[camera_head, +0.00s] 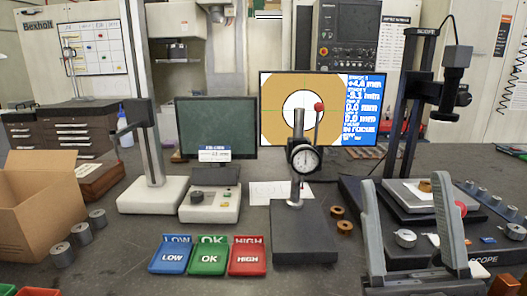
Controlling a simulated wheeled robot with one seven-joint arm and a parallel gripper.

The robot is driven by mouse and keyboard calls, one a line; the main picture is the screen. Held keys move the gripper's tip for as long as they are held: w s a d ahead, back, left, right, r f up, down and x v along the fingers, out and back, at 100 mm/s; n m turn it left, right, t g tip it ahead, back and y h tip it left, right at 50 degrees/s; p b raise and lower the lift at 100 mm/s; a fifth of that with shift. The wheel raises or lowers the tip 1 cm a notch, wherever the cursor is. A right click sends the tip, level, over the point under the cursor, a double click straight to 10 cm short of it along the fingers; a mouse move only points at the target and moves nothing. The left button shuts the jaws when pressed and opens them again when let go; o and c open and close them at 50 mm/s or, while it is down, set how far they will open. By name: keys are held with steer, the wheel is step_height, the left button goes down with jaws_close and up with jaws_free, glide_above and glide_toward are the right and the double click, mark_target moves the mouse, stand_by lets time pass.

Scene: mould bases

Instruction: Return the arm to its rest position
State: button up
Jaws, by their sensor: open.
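My gripper (413,228) is at the lower right of the head view, its two grey fingers pointing up and spread apart.
Blue (171,257), green (208,259) and red (247,259) trays lie at the front centre. A dial gauge stand (305,235) stands right of them. A cardboard box (40,205) and metal cylinders (81,233) are at left. Bare bench shows between the trays and cylinders.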

steer(key=s+d+f+m+g+h+p, duration=0.1)
steer(key=s+d+f+m+g+h, duration=0.25)
steer(key=f, duration=0.55)
steer(key=s+f+m+g+h, duration=0.2)
steer(key=s+f+m+g, duration=0.15)
steer(key=s+f, duration=0.4)
steer(key=s+d+f+m+g+h+p, duration=0.1)
steer(key=s+f+m+g+h, duration=0.25)
steer(key=f, duration=0.75)
steer(key=s+f+n+g+y+p, duration=0.1)
steer(key=s+f+n+g+y, duration=0.1)
steer(key=s, duration=0.9)
step_height(320, 180, down, 4)
steer(key=shift+s+d+r+n+g, duration=0.25)
steer(key=shift+n+g, duration=0.2)
steer(key=shift+g, duration=0.7)
